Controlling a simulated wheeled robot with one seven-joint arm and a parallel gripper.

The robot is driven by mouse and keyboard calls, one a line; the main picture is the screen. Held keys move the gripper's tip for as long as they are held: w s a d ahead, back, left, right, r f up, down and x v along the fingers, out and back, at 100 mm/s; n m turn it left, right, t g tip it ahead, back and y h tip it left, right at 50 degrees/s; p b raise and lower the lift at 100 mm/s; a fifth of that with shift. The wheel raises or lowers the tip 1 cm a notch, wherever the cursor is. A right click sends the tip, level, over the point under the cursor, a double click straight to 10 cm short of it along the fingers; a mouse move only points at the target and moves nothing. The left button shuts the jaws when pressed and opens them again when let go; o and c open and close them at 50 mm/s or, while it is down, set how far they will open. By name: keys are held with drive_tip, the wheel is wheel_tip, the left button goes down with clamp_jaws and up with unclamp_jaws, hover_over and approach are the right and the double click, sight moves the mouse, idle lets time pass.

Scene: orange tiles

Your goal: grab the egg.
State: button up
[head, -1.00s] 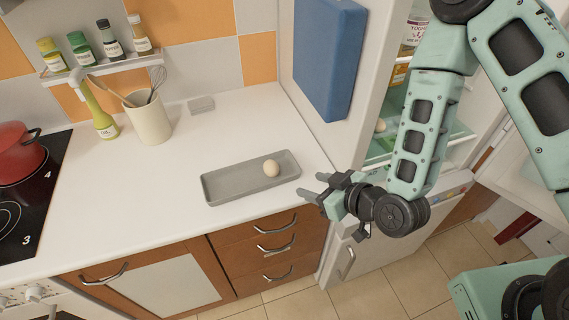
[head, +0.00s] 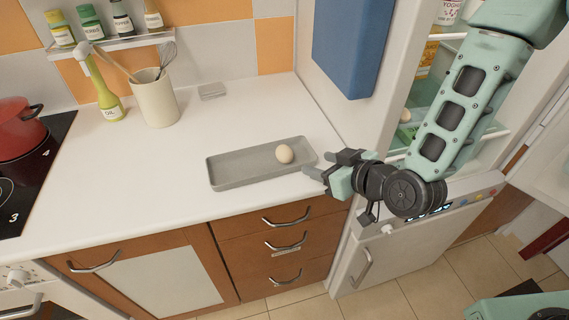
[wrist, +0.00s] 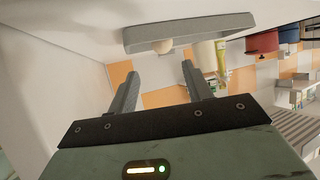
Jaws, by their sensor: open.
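A pale egg (head: 284,153) rests in the right part of a shallow grey tray (head: 228,180) on the white counter. My gripper (head: 322,164) is open and empty, just right of the tray's right end, with its fingers pointing left toward the egg but apart from it. In the wrist view the egg (wrist: 162,46) shows against the tray (wrist: 200,27), beyond the two spread fingers (wrist: 158,75).
An open fridge (head: 400,158) is behind my arm, with a small pale round thing (head: 405,115) on a shelf. A utensil pot (head: 155,100), an oil bottle (head: 108,100) and a red pot (head: 18,130) stand left. The counter before the tray is clear.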

sight(289, 155)
drive_tip(key=shift+w+a+f, duration=0.15)
drive_tip(key=shift+w+a, duration=0.05)
drive_tip(key=shift+a, duration=0.05)
drive_tip(key=p+x, duration=0.4)
drive_tip(key=x, duration=0.8)
drive_tip(key=shift+s+a, duration=0.1)
drive_tip(key=shift+a, duration=0.1)
drive_tip(key=c, duration=0.7)
